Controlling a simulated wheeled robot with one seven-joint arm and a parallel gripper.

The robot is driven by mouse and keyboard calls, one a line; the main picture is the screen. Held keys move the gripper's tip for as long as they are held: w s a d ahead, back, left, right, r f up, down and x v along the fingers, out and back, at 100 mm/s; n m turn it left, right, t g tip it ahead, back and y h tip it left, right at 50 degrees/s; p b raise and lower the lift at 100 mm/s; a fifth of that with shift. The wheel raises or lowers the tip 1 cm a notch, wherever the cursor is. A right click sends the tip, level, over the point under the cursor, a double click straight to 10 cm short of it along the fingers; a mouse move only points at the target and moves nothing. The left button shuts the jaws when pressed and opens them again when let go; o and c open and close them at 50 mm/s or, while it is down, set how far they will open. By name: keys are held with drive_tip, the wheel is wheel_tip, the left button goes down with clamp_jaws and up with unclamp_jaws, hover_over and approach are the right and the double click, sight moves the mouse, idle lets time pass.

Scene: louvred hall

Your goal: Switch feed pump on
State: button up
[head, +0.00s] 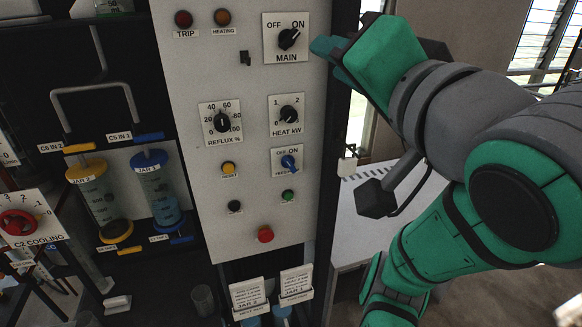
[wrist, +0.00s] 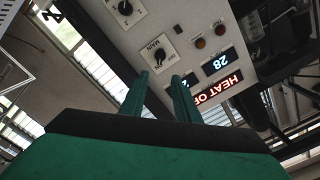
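A small blue knob (head: 289,162) sits on a white plate marked OFF and ON, low on the right of the grey control panel (head: 240,262); its lower label is too small to read surely, and its pointer is unclear. Above it is the black MAIN knob (head: 289,39), its pointer turned up and right toward ON. My gripper (head: 326,50) is beside the MAIN plate at the panel's right edge, well above the blue knob. In the wrist view its two green fingers (wrist: 161,92) stand apart with nothing between them, and the MAIN knob (wrist: 159,55) shows beyond them.
The HEAT kW dial (head: 289,114) lies between MAIN and the blue knob, with the REFLUX dial (head: 221,122) to its left. A red button (head: 265,235) is below. Jars (head: 155,185) stand left of the panel. A white table (head: 375,225) is to the right.

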drive_tip(key=w+f+n, duration=0.6)
drive_tip(key=f+n, duration=0.1)
drive_tip(key=f, duration=0.6)
drive_tip(key=n, duration=0.8)
approach(290, 168)
drive_tip(key=x, duration=0.9)
drive_tip(key=shift+d, duration=0.25)
drive_tip(key=shift+w+a, duration=0.1)
drive_tip(key=shift+a, duration=0.1)
drive_tip(key=shift+d, duration=0.25)
clamp_jaws()
drive_tip(key=shift+a+f, duration=0.1)
